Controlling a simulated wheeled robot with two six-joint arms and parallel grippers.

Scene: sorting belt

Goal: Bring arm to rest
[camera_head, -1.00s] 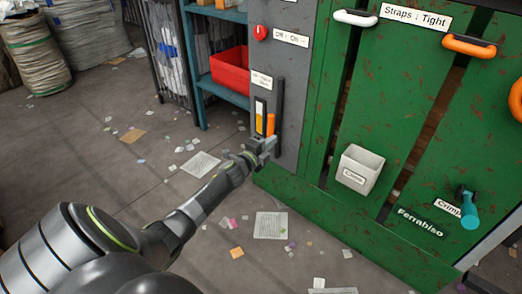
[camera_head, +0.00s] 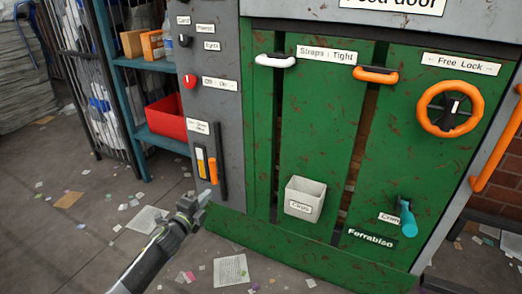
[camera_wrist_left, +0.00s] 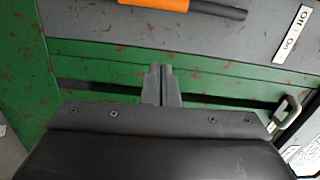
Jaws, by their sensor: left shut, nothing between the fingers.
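My left gripper (camera_head: 203,198) is in the lower left of the head view, in front of the foot of a grey control panel (camera_head: 215,110). It is shut with nothing in it. It is below an orange lever (camera_head: 212,170) and does not appear to touch it. In the left wrist view the closed fingers (camera_wrist_left: 162,85) point toward the green machine front (camera_wrist_left: 25,75), with the orange handle (camera_wrist_left: 190,5) at the top edge. My right gripper is not in view.
The green baler (camera_head: 320,130) fills the middle and right, with a white box (camera_head: 305,198), a teal crank (camera_head: 407,218), strap handles and an orange wheel (camera_head: 450,108). A shelf with a red bin (camera_head: 166,118) stands left. The floor at lower left has scattered paper scraps.

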